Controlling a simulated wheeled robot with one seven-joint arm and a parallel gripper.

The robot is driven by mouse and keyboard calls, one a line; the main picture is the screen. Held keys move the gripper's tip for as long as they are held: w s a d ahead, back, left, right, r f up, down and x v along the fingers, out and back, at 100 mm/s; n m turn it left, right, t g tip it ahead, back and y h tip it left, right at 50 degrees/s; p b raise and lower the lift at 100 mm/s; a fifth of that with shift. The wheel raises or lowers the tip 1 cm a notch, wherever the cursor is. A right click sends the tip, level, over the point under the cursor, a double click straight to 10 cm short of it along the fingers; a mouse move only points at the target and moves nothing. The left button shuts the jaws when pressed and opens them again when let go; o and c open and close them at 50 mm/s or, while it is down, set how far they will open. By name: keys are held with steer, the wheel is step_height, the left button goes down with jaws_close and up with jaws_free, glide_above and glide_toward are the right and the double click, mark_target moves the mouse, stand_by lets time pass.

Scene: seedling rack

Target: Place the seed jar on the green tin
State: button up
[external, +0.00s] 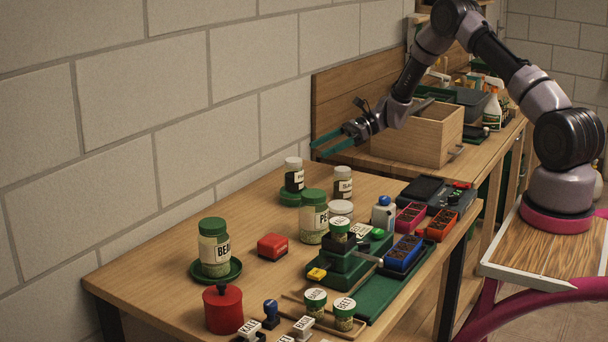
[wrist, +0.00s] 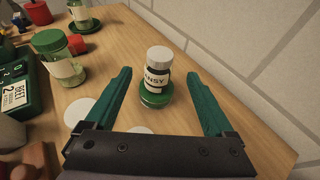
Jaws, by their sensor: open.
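The seed jar (external: 294,175), with a white lid and dark label, stands upright on a low green tin (external: 290,199) near the wall. In the wrist view the jar (wrist: 158,70) reads "ANSY" and rests on top of the green tin (wrist: 156,98). My gripper (external: 335,142) is open and empty, above and beyond the jar toward the wooden box. In the wrist view its two green fingers (wrist: 160,90) are spread wide, with the jar seen in the gap between them; nothing is held.
A second white-lidded jar (external: 343,184) and a green-lidded jar (external: 314,218) stand to the right. A jar on a green saucer (external: 231,274), a red block (external: 272,246) and a red canister (external: 223,309) are nearer. An open wooden box (external: 418,138) stands behind.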

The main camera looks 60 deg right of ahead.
steer(key=s+a+r+n+g+h, duration=0.2)
steer(key=s+a+r+n, duration=0.5)
steer(key=r, duration=0.5)
steer(key=s+a+r+n+g+h, duration=0.1)
steer(key=s+a+r+n+g, duration=0.4)
steer(key=s+r, duration=0.6)
steer(key=s+a+r+n+t+h, duration=0.1)
steer(key=s+r+n+t+h, duration=0.2)
steer(key=s, duration=0.9)
steer(key=s+a+r+n+t+h, duration=0.2)
steer(key=s+r+n, duration=0.4)
steer(key=s, duration=0.7)
steer(key=shift+t+h, duration=0.4)
steer(key=shift+h, duration=0.2)
